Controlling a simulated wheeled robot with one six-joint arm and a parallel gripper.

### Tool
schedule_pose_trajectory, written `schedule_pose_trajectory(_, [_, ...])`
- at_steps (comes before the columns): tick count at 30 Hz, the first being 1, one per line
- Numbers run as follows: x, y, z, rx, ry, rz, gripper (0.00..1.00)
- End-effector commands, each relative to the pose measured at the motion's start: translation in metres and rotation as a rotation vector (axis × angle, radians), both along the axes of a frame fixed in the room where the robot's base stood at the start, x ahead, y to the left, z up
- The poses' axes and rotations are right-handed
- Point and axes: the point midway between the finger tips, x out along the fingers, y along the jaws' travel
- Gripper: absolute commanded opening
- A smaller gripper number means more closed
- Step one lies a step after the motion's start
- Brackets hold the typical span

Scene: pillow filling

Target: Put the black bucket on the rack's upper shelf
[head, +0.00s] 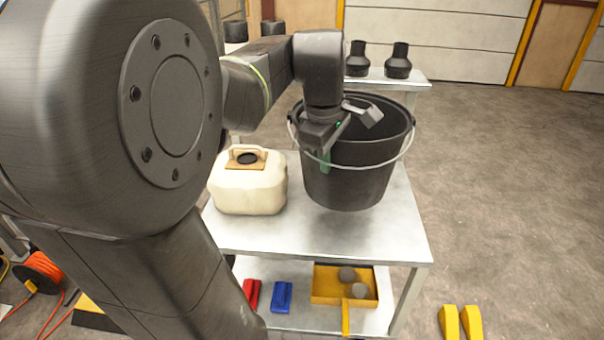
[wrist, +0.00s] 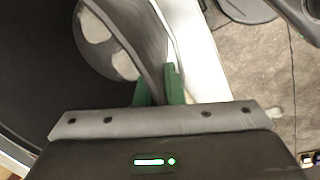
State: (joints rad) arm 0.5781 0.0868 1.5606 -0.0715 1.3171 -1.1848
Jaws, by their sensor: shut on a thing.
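The black bucket (head: 348,182) is upright at the right part of the metal rack's upper shelf (head: 300,236) in the head view. I cannot tell whether its base touches the shelf or hangs just above it. Its thin wire handle hangs around the outside. My gripper (head: 326,158) is at the bucket's left side, with its green fingers shut on the wall at the rim. In the wrist view, the green fingers (wrist: 160,88) pinch the bucket wall, and the dark bucket (wrist: 40,60) fills the left side. The shelf under the bucket is hidden.
A cream canister (head: 248,190) stands left of the bucket. The lower shelf holds a red item (head: 252,293), a blue item (head: 283,297) and a yellow tray (head: 325,290). Black bottle-shaped items (head: 398,62) stand on a surface behind. Yellow blocks (head: 460,322) lie on the floor at right.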

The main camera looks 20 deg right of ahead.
Motion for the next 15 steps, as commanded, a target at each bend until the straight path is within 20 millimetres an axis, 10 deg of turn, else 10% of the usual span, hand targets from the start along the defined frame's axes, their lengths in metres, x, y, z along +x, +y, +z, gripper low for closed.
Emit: schedule_pose_trajectory(15, [0.000,0.000,-0.071,0.001,0.002,0.001,0.00])
